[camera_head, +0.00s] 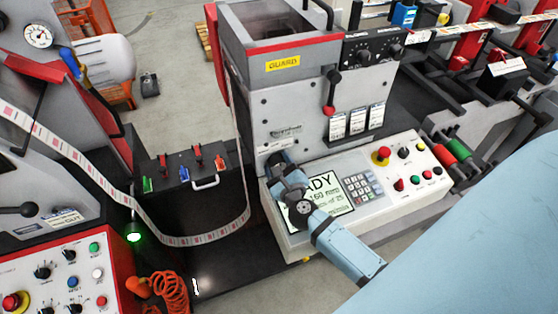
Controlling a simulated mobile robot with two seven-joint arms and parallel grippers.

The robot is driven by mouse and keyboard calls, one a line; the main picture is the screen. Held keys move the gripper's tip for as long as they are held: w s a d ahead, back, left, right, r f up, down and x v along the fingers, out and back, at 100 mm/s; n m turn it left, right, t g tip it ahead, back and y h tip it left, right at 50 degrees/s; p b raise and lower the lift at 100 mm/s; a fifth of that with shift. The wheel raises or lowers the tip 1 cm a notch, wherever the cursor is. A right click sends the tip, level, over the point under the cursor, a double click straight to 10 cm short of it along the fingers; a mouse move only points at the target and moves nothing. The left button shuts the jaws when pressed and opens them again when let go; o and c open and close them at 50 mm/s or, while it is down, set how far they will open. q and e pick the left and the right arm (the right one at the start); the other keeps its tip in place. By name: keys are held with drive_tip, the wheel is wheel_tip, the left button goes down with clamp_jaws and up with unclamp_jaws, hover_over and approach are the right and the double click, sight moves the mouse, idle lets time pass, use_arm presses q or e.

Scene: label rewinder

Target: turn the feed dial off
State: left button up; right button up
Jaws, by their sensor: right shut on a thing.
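My right gripper (276,160) reaches in from the lower right on a light-blue arm. Its dark fingers are at the left end of the lower front of the guard machine (285,110), just below a small label plate (286,133). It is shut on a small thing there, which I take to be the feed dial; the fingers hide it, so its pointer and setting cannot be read. My left gripper is not in view.
The sloping console (405,202) has a display (342,186), keypad (362,186), red stop button (381,155) and several small knobs. A printed label web (88,172) loops at the left. A red-bordered panel (60,252) with knobs stands lower left. An orange coiled hose (172,291) hangs below.

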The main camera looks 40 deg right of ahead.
drive_tip(key=o, duration=0.9)
drive_tip(key=shift+s, duration=0.1)
drive_tip(key=shift+s+a+f, duration=0.1)
drive_tip(key=shift+s, duration=0.2)
drive_tip(key=b+v, duration=0.4)
drive_tip(key=v, duration=0.8)
drive_tip(key=shift+s, duration=0.55)
